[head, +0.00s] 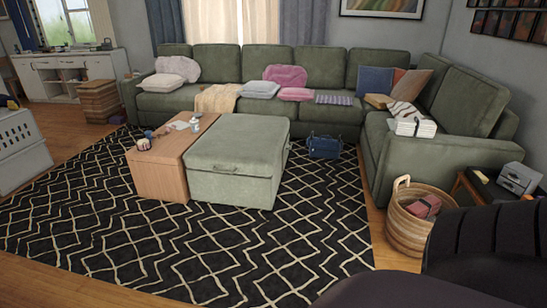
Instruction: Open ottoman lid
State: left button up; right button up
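The green ottoman (236,185) stands on the patterned rug in the middle of the head view. Its padded lid (240,138) lies flat and closed on the box. Neither of my grippers is in view. A dark rounded shape at the lower right looks like part of my own body.
A wooden table (156,177) with small items touches the ottoman's left side. A blue bag (323,147) sits at its right. A green sectional (322,72) runs behind. A wicker basket (404,232) stands right. The black rug (226,250) is clear in front.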

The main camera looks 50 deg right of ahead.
aim_at(227, 152)
jog(key=z, duration=1.2)
jog(key=i+l+z, duration=0.25)
jog(key=i, duration=0.15)
jog(key=i+l+z, duration=0.2)
jog(key=i, duration=0.15)
jog(key=i+z, duration=0.25)
jog(key=i, duration=0.15)
jog(key=i+u, duration=0.5)
jog(key=i+l+u, duration=0.15)
jog(key=i+u, duration=0.35)
jog(key=i+j+u, duration=0.3)
jog(key=i, duration=0.15)
jog(key=i+u, duration=0.35)
jog(key=i+j+z, duration=0.15)
jog(key=i, duration=0.15)
jog(key=i+j+z, duration=0.1)
jog(key=i, duration=0.25)
